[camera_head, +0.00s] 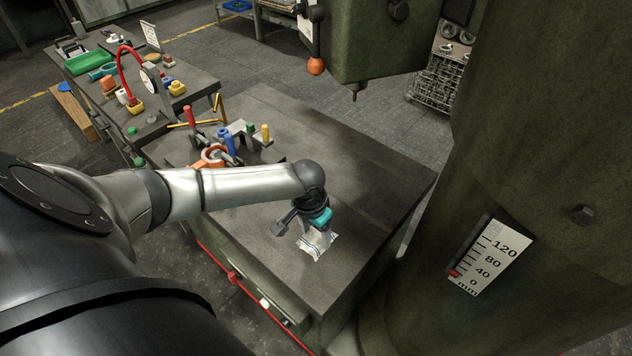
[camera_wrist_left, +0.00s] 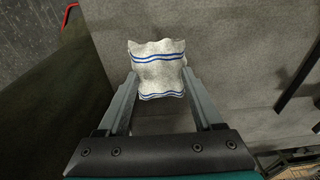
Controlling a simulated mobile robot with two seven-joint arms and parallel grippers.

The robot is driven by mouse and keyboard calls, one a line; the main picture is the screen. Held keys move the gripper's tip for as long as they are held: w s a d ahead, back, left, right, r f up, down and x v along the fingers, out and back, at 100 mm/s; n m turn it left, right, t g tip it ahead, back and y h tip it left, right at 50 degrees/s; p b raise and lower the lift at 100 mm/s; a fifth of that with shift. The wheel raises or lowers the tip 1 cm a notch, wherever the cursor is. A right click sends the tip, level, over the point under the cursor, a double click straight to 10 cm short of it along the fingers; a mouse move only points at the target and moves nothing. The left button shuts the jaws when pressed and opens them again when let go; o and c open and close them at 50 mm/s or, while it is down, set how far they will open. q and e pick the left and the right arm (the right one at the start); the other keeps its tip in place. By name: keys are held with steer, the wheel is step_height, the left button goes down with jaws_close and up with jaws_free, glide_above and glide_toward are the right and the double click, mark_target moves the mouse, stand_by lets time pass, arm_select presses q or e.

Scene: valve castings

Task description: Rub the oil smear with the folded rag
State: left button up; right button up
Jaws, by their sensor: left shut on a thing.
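The folded rag (camera_head: 318,246) is white with blue stripes, at the near side of the dark grey table (camera_head: 378,190). My left gripper (camera_head: 311,236) reaches down from above and is shut on the rag. In the left wrist view the rag (camera_wrist_left: 157,62) sits between the two finger ends of the gripper (camera_wrist_left: 160,80), bulging out beyond them. I cannot tell whether the rag touches the tabletop or hangs just above it. I cannot make out the oil smear in either view. My right gripper is not in view.
Clamps and colored-handled tools (camera_head: 232,140) stand at the table's back left. A green machine column (camera_head: 540,140) rises at right, with a drill head (camera_head: 365,45) above the table. A cluttered bench (camera_head: 185,75) stands at far left. The table's right half is clear.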

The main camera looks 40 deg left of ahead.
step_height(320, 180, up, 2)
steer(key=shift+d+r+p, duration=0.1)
steer(key=shift+p, duration=0.65)
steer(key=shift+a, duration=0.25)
